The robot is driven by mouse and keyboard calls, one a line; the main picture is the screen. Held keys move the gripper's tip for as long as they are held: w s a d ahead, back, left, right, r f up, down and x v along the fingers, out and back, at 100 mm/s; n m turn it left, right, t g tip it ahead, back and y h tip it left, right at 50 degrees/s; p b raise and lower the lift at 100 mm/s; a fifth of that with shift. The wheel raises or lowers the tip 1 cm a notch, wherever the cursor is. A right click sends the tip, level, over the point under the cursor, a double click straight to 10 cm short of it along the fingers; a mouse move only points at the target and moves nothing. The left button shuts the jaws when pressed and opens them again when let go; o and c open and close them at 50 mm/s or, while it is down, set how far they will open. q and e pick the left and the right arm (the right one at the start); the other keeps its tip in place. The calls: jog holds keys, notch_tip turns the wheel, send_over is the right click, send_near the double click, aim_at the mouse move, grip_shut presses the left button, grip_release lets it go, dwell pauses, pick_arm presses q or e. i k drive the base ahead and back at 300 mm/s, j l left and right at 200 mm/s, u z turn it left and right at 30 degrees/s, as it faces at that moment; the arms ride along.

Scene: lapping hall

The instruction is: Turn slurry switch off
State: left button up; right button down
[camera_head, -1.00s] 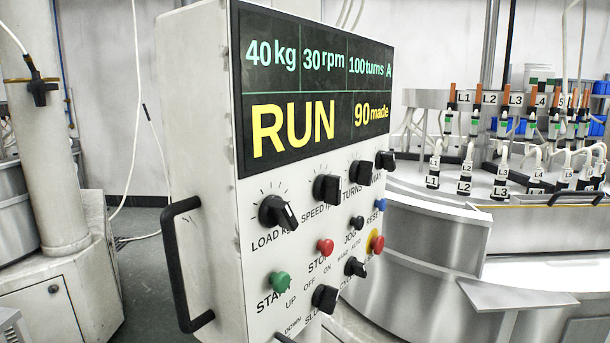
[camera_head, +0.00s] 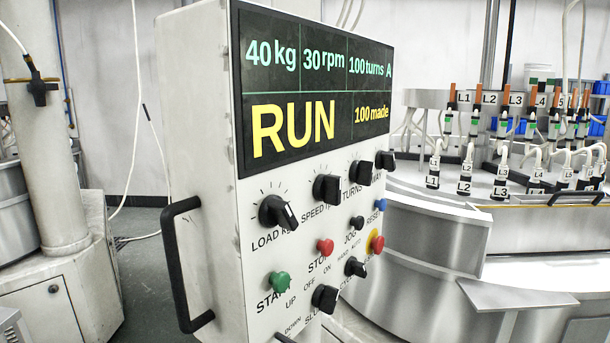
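The slurry switch is a black rotary knob (camera_head: 325,298) low on the front of the white control box (camera_head: 205,100). OFF is printed above it to the left and ON above it to the right. The label below it is partly cut off and begins "SLU". Its pointer is too small to read for certain. The display (camera_head: 315,90) shows 40 kg, 30 rpm, 100 turns, RUN and 100 made. Neither of my grippers is in view.
Nearby controls are a green start button (camera_head: 279,283), a red stop button (camera_head: 325,246), a red-on-yellow button (camera_head: 376,242), the cycle knob (camera_head: 355,267) and the load knob (camera_head: 277,212). A black handle (camera_head: 178,265) sticks out at the box's left. A round metal machine (camera_head: 430,230) stands behind, right.

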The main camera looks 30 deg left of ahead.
aim_at(325, 299)
jog(key=u, duration=0.4)
jog(key=j+u, duration=0.15)
jog(key=u, duration=0.25)
jog(key=k+u, duration=0.1)
jog(key=u, duration=0.25)
jog(key=j+u, duration=0.15)
jog(key=u, duration=0.25)
jog(key=l, duration=0.5)
jog(key=i+u, duration=0.05)
